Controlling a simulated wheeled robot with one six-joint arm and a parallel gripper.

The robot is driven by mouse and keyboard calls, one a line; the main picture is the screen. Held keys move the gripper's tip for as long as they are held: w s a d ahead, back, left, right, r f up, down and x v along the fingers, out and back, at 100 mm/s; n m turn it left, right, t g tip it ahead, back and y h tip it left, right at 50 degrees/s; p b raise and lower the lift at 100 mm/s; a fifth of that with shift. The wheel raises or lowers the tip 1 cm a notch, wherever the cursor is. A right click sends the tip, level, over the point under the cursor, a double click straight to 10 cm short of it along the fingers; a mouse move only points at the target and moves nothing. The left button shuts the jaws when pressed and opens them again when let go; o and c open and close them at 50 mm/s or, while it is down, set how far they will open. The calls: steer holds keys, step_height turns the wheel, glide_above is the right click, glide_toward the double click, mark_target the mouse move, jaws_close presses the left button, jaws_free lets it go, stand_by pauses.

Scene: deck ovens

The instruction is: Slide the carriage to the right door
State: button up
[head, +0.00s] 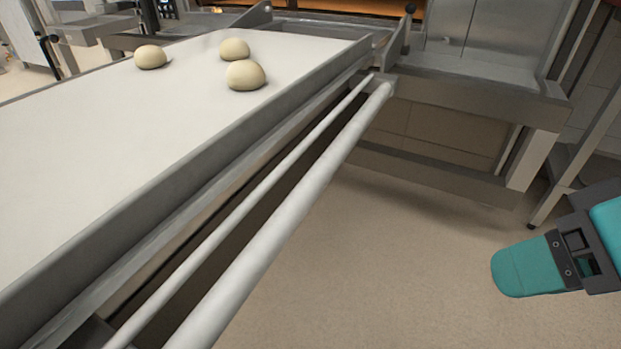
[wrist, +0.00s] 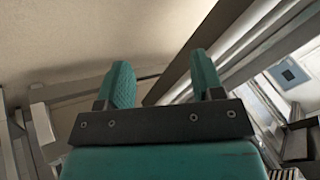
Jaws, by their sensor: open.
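The carriage (head: 120,120) is a long pale loading belt in a grey metal frame, filling the left of the head view. Several pale dough balls, one of them the nearest ball (head: 245,75), rest near its far end. A thick round bar (head: 290,205) runs along its right side, with a thinner rail beside it. The teal and black part at the right edge of the head view is mine. My gripper (wrist: 160,88) shows in the wrist view with two teal fingers apart and nothing between them. It is clear of the bar.
A steel oven front (head: 460,70) stands at the back, with an orange-lit opening at the top. A low metal frame (head: 440,165) supports it. The beige floor (head: 370,270) is clear between the carriage and my arm. A metal stand leg (head: 575,165) is at the right.

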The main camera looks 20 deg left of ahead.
steer(key=w+a+f+m+t+y+b, duration=0.2)
steer(key=w+a+f+m+y+b, duration=0.15)
steer(key=a+f+y+b, duration=0.55)
steer(key=m+t+y+b, duration=0.2)
steer(key=m+t+b, duration=0.4)
steer(key=m+b, duration=0.35)
glide_toward(333, 159)
steer(key=p+x, duration=0.3)
steer(key=p, duration=0.1)
steer(key=w+f+p+x, duration=0.1)
steer(key=p+x, duration=0.6)
steer(key=p, duration=0.2)
steer(key=shift+w+f, duration=0.15)
steer(key=shift+w, duration=0.15)
steer(key=shift+w+a+f+t, duration=0.1)
steer(key=shift+w+a+t, duration=0.1)
steer(key=shift+a+t, duration=0.1)
